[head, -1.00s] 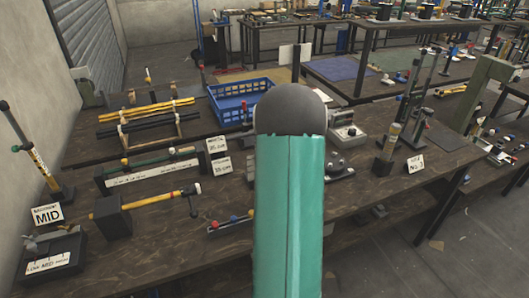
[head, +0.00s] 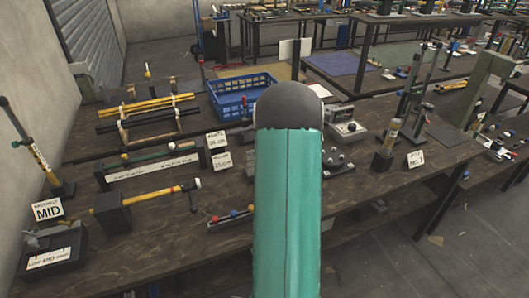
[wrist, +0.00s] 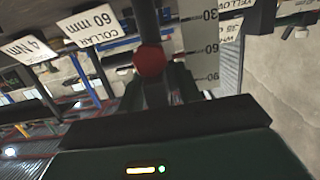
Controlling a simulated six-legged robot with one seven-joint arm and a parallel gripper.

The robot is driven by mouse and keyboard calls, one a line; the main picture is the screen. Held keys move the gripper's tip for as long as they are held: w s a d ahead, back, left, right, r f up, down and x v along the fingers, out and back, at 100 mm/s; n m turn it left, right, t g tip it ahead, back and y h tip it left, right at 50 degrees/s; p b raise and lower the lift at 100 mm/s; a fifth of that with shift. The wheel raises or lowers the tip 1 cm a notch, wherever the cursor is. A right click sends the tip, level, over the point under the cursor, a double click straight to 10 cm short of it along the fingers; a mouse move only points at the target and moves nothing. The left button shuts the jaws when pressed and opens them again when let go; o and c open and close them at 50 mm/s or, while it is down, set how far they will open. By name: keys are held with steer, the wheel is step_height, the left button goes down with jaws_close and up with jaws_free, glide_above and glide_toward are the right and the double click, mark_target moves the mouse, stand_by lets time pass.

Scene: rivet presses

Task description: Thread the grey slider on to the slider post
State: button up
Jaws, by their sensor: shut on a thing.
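In the wrist view, my gripper (wrist: 155,92) is shut on a dark grey piece with a red knob (wrist: 149,62); it is apparently the grey slider. A dark upright bar (wrist: 147,20) runs from the knob to the top edge; I cannot tell whether it is part of the held piece or a post behind it. In the head view my green arm hides the gripper and the held piece.
A scale board (wrist: 200,48) with marks 30 and 60 stands close behind the jaws. The bench (head: 345,215) holds a blue crate (head: 232,97), a leaning post (head: 32,150), a MID sign (head: 48,210) and a grey device (head: 342,124). Its front right is fairly clear.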

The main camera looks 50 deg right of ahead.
steer(key=o, duration=1)
steer(key=shift+f, duration=0.15)
steer(key=shift+w+a, duration=0.1)
steer(key=shift+a, duration=0.05)
steer(key=shift+w+a, duration=0.1)
steer(key=shift+a, duration=0.05)
steer(key=v, duration=0.9)
steer(key=d+v, duration=0.1)
steer(key=v, duration=0.4)
steer(key=shift+s, duration=0.2)
